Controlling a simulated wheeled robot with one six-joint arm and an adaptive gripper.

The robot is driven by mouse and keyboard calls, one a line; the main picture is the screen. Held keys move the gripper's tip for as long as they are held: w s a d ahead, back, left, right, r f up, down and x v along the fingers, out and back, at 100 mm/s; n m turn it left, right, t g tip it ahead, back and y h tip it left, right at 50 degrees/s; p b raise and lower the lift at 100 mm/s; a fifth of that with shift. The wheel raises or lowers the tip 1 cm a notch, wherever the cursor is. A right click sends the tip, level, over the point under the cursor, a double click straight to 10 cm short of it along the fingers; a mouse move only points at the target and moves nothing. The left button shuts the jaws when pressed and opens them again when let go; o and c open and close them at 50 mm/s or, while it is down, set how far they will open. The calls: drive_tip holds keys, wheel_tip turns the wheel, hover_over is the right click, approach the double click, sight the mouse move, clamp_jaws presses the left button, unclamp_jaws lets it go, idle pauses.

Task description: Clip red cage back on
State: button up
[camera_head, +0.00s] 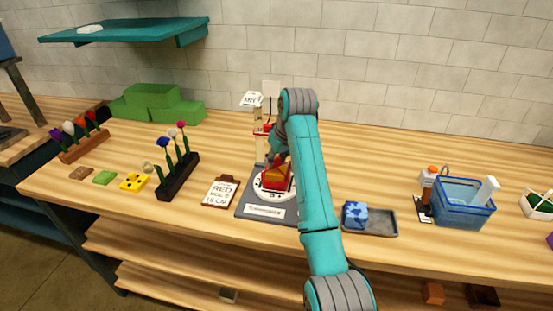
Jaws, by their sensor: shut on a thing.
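A red cage-like piece (277,179) with some yellow showing sits at the white round dial (263,195) of a grey station (247,209). I take it to be the red cage; its clips are too small to make out. My gripper (273,161) is right above it, pointing down, and is shut on its top. My arm comes in from the front right and hides the right side of the station. I cannot tell whether the cage is seated or held just above the dial.
A clipboard card reading RED (221,191) lies left of the station. Flower racks (178,176) (84,147) stand further left. A grey tray (378,222) with a blue cloth (355,214) and a blue basin (463,205) are right. A thin post with a white tag (251,99) stands behind.

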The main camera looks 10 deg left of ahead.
idle(0.4)
drive_tip(key=o, duration=1.5)
drive_tip(key=shift+r, duration=2.25)
clamp_jaws()
drive_tip(key=shift+f, duration=1.05)
